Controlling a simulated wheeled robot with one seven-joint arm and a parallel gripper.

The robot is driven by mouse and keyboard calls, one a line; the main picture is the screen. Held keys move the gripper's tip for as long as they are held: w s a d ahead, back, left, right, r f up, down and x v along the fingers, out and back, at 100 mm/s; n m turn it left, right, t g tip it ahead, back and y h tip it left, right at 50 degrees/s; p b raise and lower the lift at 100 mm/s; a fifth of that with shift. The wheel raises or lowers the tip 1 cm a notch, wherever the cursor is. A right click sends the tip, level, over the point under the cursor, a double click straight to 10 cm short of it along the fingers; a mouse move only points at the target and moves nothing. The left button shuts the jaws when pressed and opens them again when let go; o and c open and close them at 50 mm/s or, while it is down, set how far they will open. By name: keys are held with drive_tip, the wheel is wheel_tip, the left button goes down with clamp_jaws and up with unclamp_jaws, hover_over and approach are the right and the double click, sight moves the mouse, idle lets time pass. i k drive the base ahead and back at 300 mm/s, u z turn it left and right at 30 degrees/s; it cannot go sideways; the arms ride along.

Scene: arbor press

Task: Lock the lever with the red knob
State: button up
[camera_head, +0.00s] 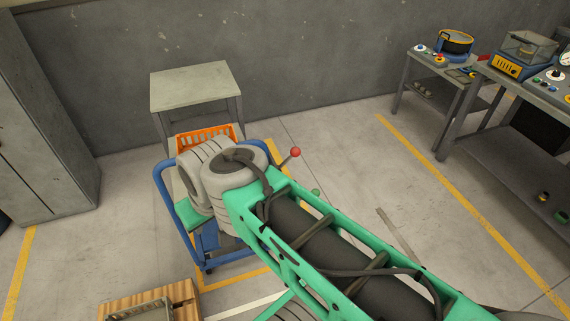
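The red knob (295,152) is a small ball at the end of a thin dark lever (285,161). It sticks out to the right from behind my arm, near the middle of the view. The lever's other end and whatever it is fixed to are hidden by my arm. A small green ball (316,192) shows below the red knob, at the arm's edge. I cannot tell what it belongs to. My gripper is not visible, so its place relative to the red knob cannot be seen.
A blue-framed cart (163,190) stands behind my arm. An orange basket (205,135) and a grey table (190,88) are beyond it. A wooden box (180,295) is at the bottom. Workbenches with equipment stand right; a grey cabinet (45,130) stands left. Floor right of the knob is clear.

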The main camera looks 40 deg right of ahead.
sight(294, 151)
drive_tip(key=u, duration=0.3)
drive_tip(key=k, duration=0.55)
drive_tip(key=z, duration=0.95)
drive_tip(key=i, duration=0.8)
drive_tip(key=u, duration=1.15)
drive_tip(key=i, duration=0.35)
drive_tip(key=u, duration=0.3)
